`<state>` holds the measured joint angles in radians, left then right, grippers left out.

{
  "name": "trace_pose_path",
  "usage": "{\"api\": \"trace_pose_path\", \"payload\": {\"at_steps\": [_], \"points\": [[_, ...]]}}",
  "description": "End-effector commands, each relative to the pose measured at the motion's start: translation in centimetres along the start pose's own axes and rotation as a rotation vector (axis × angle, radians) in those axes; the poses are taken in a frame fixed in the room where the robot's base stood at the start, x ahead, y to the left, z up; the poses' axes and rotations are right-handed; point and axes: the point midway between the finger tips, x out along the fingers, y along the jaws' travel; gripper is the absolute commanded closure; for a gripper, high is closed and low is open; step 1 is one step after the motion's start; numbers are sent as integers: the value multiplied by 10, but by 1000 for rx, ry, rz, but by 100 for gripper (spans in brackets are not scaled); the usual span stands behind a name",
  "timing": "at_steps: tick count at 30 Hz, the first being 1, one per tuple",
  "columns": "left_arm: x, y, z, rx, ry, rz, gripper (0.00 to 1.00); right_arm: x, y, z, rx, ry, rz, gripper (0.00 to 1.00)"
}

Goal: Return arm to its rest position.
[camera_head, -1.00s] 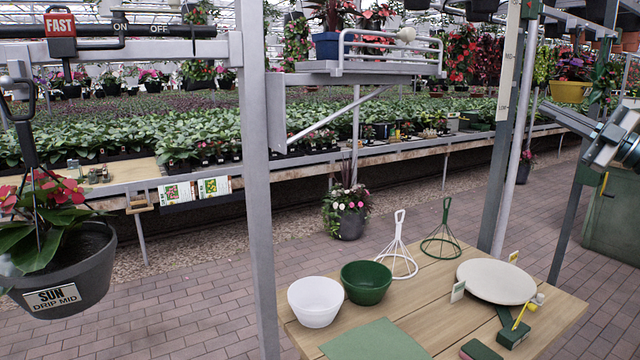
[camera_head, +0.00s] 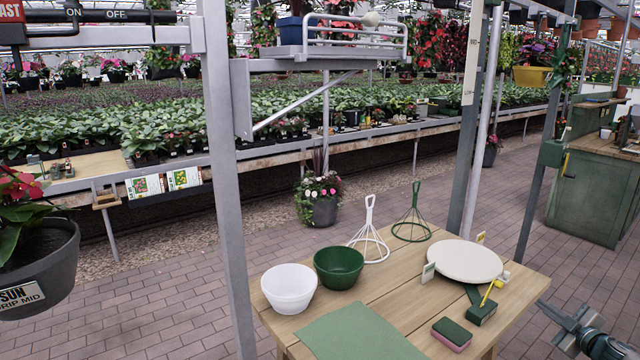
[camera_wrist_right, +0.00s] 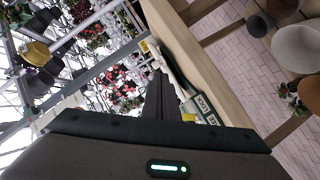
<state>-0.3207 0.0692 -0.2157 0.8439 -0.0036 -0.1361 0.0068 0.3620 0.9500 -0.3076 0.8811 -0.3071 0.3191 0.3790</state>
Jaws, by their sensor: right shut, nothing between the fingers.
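My right gripper (camera_head: 545,308) shows at the lower right of the head view, low beside the right edge of the wooden table (camera_head: 405,300). It is shut and empty. In the right wrist view its dark fingers (camera_wrist_right: 161,92) lie together at the middle, with nothing between them. My left gripper is in neither view.
On the table stand a white bowl (camera_head: 289,289), a green bowl (camera_head: 339,267), white and green wire stands, a round pale disc (camera_head: 465,261), a sponge (camera_head: 452,334) and a green mat (camera_head: 358,334). A grey post (camera_head: 229,180) rises at left. Brick floor (camera_head: 560,262) lies open right of the table.

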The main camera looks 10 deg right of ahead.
Motion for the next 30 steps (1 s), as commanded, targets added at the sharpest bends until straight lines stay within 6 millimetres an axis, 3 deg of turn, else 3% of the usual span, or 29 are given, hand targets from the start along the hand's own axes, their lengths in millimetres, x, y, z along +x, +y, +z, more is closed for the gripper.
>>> {"api": "trace_pose_path", "payload": {"at_steps": [1, 3, 8, 15, 21, 29, 30], "points": [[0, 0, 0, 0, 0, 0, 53, -14, -19, 29, -7, -56, -17, 100], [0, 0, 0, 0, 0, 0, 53, -33, -38, 64, -18, -128, -34, 100], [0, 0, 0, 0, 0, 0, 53, -84, -81, 140, -51, -293, -82, 100], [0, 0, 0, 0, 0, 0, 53, -183, -134, 243, -116, -538, -168, 100], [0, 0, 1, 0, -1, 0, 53, -268, -162, 306, -173, -711, -243, 100], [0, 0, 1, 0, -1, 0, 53, -358, -181, 358, -231, -877, -324, 100], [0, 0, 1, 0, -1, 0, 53, -362, -197, 358, -215, -879, -334, 100]]}}
